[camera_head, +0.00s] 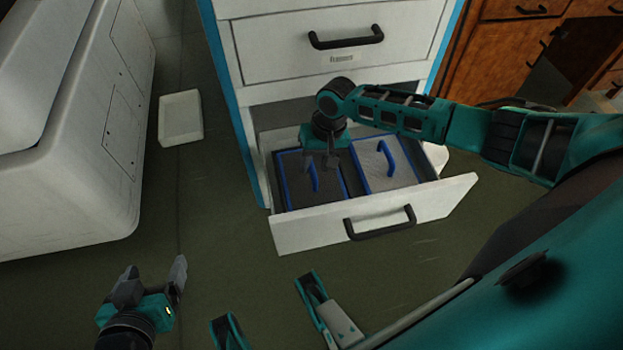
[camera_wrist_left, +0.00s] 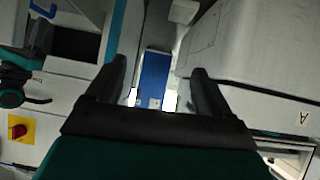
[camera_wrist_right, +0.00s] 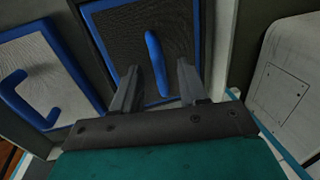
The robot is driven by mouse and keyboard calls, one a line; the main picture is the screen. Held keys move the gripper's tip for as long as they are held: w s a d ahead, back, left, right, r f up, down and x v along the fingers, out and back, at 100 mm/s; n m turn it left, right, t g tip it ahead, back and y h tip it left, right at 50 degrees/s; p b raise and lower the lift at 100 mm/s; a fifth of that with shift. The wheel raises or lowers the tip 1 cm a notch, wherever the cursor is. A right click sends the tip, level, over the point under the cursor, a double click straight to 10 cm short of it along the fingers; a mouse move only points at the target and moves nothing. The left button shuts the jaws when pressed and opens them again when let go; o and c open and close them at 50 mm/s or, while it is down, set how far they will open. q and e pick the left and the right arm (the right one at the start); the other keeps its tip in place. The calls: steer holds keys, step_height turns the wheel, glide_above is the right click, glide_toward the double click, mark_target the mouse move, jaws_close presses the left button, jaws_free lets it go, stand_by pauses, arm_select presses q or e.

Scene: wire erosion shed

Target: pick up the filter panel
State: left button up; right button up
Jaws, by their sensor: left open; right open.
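Two blue-framed filter panels with blue handles lie side by side in the open drawer (camera_head: 425,201). The dark-faced panel (camera_head: 325,190) is on the left and the light grey panel (camera_head: 373,165) on the right. My right gripper (camera_head: 330,160) is open above the dark panel, close to its handle (camera_head: 313,178). In the right wrist view the dark panel's handle (camera_wrist_right: 156,62) shows between the open fingers; contact cannot be told. The light panel (camera_wrist_right: 40,85) lies to the left there. My left gripper (camera_head: 153,275) is open and empty, low at the left, away from the drawer.
The white drawer cabinet (camera_head: 290,62) stands behind the open drawer, with a closed drawer above. A large white machine (camera_head: 60,150) fills the left side. A white tray (camera_head: 180,118) lies on the floor between them. Brown wooden cabinets (camera_head: 500,50) stand at the back right.

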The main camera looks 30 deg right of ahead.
mark_target(313, 170)
steer(key=f, duration=0.1)
steer(key=f+b, duration=0.1)
steer(key=f, duration=0.1)
steer(key=f+b, duration=0.1)
steer(key=shift+w+a+f, duration=0.25)
steer(key=shift+r, duration=0.1)
jaws_close()
